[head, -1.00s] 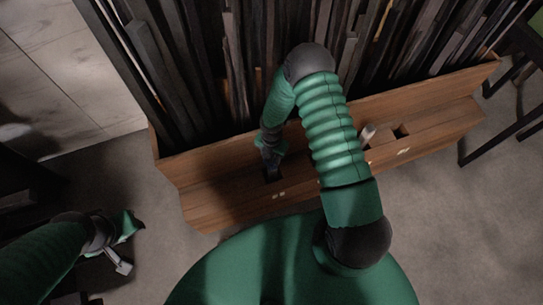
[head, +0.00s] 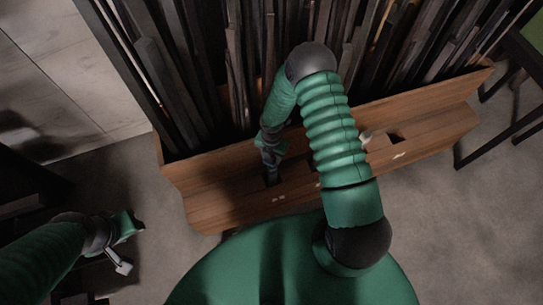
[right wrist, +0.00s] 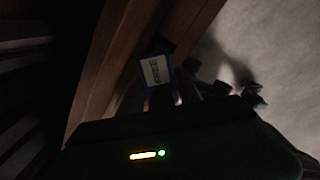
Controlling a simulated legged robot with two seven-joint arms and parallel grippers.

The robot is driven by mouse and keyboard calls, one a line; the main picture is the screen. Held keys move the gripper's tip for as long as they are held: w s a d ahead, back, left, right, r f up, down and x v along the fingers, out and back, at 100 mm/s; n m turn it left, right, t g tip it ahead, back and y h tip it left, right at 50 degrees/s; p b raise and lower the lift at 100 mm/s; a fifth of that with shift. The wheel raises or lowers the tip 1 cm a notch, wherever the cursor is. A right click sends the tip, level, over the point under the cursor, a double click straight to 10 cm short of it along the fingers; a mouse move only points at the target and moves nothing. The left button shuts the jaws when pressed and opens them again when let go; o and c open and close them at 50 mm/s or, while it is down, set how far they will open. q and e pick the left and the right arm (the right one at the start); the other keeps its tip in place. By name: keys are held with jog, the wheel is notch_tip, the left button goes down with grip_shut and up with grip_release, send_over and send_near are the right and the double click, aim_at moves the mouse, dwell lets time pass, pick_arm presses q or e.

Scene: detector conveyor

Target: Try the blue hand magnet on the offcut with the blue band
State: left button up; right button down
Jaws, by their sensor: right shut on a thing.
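My right gripper (head: 270,164) is over the left slot of the wooden ledge, partly hidden by its own wrist. In the right wrist view it is shut on a blue piece with a white printed label, which looks like the blue hand magnet (right wrist: 157,70). The magnet is close to the wooden edge; whether it is clear of the slot I cannot tell. I cannot make out a blue band on any offcut.
A wooden rack (head: 225,198) holds many long, dark upright offcuts (head: 160,75) behind its ledge. Another slot (head: 397,138) and a pale handle (head: 366,137) are on the ledge's right part, beside my forearm. A dark-legged table (head: 520,60) stands at right. Bare floor lies in front.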

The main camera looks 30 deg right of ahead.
jog(key=shift+r+p, duration=2.05)
jog(key=shift+r, duration=0.45)
